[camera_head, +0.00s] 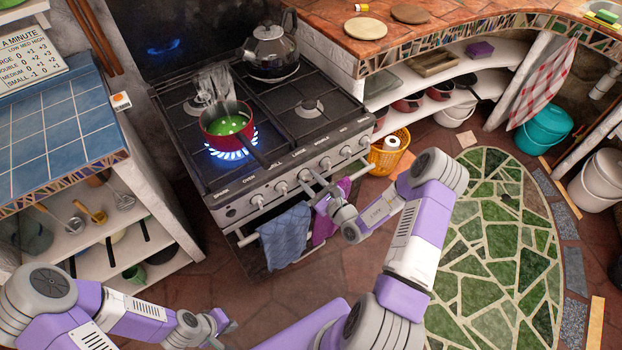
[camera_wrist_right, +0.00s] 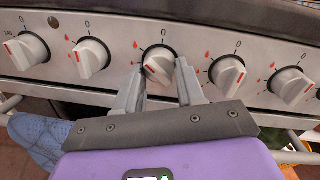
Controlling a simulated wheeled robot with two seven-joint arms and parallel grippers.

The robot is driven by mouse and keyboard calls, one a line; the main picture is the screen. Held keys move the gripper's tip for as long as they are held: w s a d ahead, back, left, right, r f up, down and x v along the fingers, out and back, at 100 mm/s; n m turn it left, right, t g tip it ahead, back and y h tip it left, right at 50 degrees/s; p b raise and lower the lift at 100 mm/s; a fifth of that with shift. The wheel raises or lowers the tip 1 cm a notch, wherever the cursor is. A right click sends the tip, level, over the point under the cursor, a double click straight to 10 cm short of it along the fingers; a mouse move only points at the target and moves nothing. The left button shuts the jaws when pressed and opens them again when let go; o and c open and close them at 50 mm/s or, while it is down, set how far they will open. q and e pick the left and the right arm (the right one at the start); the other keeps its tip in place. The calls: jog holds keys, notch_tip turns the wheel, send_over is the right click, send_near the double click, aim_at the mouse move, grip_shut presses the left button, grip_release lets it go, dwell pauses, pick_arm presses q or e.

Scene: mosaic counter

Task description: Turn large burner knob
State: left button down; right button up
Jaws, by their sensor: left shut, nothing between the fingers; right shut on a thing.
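The stove's front panel carries a row of white knobs with red marks. In the right wrist view one knob (camera_wrist_right: 160,65) sits between the fingers of my right gripper (camera_wrist_right: 160,78), which is shut on it. That knob looks turned, its red mark off the 0 above it. In the head view my right gripper (camera_head: 311,187) reaches the panel near the middle knobs. My left gripper (camera_head: 222,324) is shut and empty, low in the picture and away from the stove. A blue flame (camera_head: 230,150) burns under the red pot (camera_head: 227,121).
Neighbouring knobs (camera_wrist_right: 90,57) (camera_wrist_right: 228,73) stand close on both sides. A blue towel (camera_head: 284,237) and a purple cloth (camera_head: 325,215) hang below the panel. A kettle (camera_head: 271,50) stands at the back of the hob. The pot's handle points toward the front.

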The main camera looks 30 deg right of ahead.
jog(key=shift+a+f+m+t+h+p, duration=0.15)
jog(key=shift+m+p, duration=1.45)
jog(key=shift+m, duration=0.95)
jog(key=shift+a+r+m+t+h+p, duration=0.15)
jog(key=shift+m+p, duration=1.4)
jog(key=shift+m, duration=1)
jog(key=shift+d+f, duration=0.1)
jog(key=shift+f, duration=0.05)
jog(key=o, duration=1)
jog(key=shift+o, duration=0.2)
jog(key=s+p, duration=0.1)
jog(key=s, duration=0.6)
jog(key=shift+s+d+f, duration=0.2)
jog(key=shift+s+d, duration=0.1)
jog(key=shift+d, duration=0.15)
